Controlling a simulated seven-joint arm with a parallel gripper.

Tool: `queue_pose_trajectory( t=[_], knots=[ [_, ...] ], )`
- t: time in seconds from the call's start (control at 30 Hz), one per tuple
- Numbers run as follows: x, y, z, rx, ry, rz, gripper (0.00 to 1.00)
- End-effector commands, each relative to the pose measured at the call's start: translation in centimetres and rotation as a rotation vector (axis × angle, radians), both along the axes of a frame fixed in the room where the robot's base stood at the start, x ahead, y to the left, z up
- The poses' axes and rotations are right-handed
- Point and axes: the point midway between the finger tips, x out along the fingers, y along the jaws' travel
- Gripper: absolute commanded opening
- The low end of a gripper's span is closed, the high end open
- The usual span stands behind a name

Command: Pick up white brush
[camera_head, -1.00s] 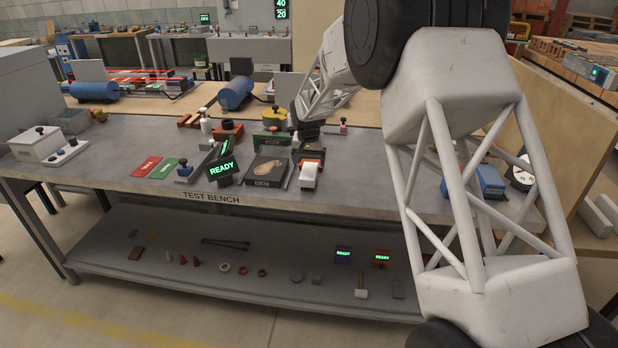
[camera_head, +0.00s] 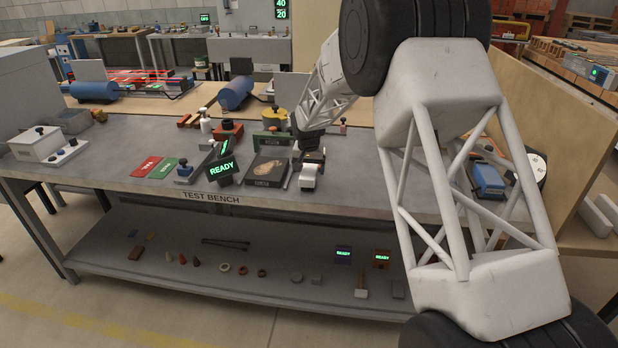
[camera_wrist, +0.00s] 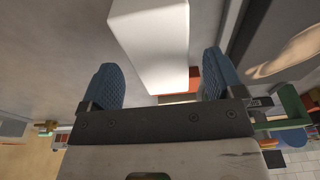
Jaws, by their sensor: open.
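The white brush (camera_head: 308,182) stands near the front edge of the test bench, with my gripper (camera_head: 311,158) right over it and hiding much of it. In the wrist view a large white block, which looks like the brush (camera_wrist: 150,35), reaches in from the top between the two blue padded fingers of my gripper (camera_wrist: 158,65). The fingers are apart, one on each side of it, with a gap at the left finger and a narrower one at the right. A red part shows just past its end.
A dark tray (camera_head: 267,171) with a tan shape lies just left of the brush. A READY display (camera_head: 221,168) stands further left. Red (camera_head: 146,167) and green (camera_head: 163,168) cards lie beyond it.

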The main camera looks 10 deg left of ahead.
Motion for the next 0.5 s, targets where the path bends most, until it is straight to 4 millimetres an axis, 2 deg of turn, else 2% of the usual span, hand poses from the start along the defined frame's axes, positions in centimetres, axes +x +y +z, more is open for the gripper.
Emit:
queue_pose_trajectory(
  t=[0.3, 0.5],
  knots=[
    [0.5, 0.1, -3.5, -0.001, 0.001, 0.000, 0.87],
    [0.7, 0.1, -4.0, 0.000, -0.001, 0.000, 0.87]
  ],
)
